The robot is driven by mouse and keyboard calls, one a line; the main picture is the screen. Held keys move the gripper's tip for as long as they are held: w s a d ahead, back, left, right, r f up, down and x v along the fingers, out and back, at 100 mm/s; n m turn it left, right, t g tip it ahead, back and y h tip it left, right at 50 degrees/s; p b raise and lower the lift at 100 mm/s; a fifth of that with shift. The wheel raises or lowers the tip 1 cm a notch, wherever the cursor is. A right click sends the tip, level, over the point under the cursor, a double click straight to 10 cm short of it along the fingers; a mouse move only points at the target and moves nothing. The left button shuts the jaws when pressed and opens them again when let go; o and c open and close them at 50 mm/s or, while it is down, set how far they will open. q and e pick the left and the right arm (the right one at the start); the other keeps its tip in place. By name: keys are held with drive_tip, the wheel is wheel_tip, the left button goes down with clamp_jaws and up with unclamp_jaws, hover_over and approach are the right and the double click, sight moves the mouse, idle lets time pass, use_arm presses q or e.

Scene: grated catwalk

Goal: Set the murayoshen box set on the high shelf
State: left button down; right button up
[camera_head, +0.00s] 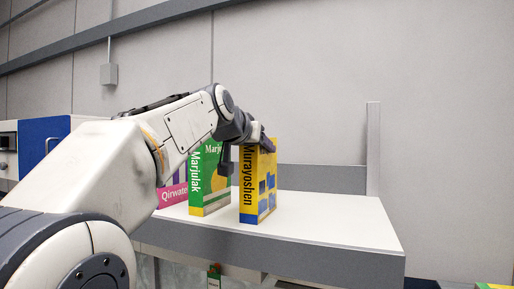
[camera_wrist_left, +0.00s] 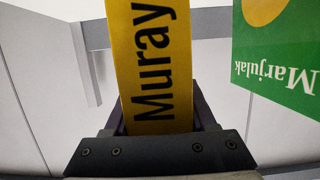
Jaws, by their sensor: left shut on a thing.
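The yellow and blue Murayoshen box (camera_head: 258,190) stands upright on the white shelf (camera_head: 330,222), near its front edge, in the head view. My left gripper (camera_head: 250,150) reaches over from the left and is shut on the upper part of the box. In the left wrist view, the yellow face of the Murayoshen box (camera_wrist_left: 152,60) sits between the fingers, its lettering running along it. I cannot tell whether the box bears fully on the shelf. My right gripper is out of view.
A green Marjulak box (camera_head: 210,180) stands just left of the Murayoshen box, and shows at the right in the wrist view (camera_wrist_left: 275,60). A pink Qirwate box (camera_head: 172,193) is partly hidden by my arm. The shelf's right part is clear, with a grey upright (camera_head: 373,150) behind.

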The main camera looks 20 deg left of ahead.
use_arm(q)
drive_tip(key=shift+c, duration=1.1)
unclamp_jaws()
drive_tip(key=b+v, duration=0.4)
drive_tip(key=v, duration=0.8)
drive_tip(key=shift+r, duration=0.15)
